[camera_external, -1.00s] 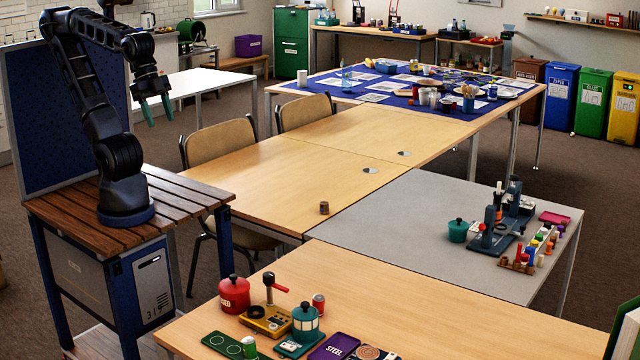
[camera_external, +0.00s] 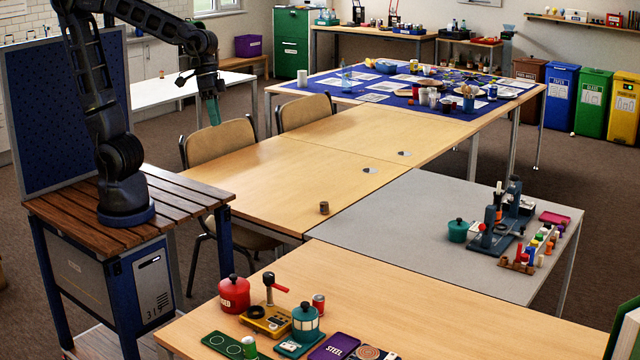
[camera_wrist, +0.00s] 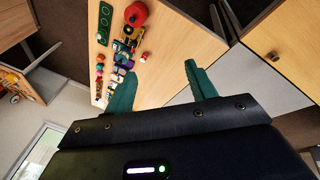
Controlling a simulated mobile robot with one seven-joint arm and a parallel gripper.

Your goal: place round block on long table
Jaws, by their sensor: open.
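A small brown round block (camera_external: 324,208) stands upright near the front right corner of the pale wooden table (camera_external: 250,185). It also shows in the wrist view (camera_wrist: 274,57), to the right of my fingers. The wooden table forms one long row with more tables behind it; the frames do not show which one is called the long table. My gripper (camera_external: 213,110) hangs in the air above and left of the wooden table, near a chair back. Its teal fingers (camera_wrist: 161,85) are apart with nothing between them. It is well away from the block.
A grey table (camera_external: 400,230) with a teal pot and a block rack joins at the right. The front table (camera_external: 400,325) holds a red canister and other items. Two chairs (camera_external: 215,143) stand at the left edge. The wooden table's middle is clear.

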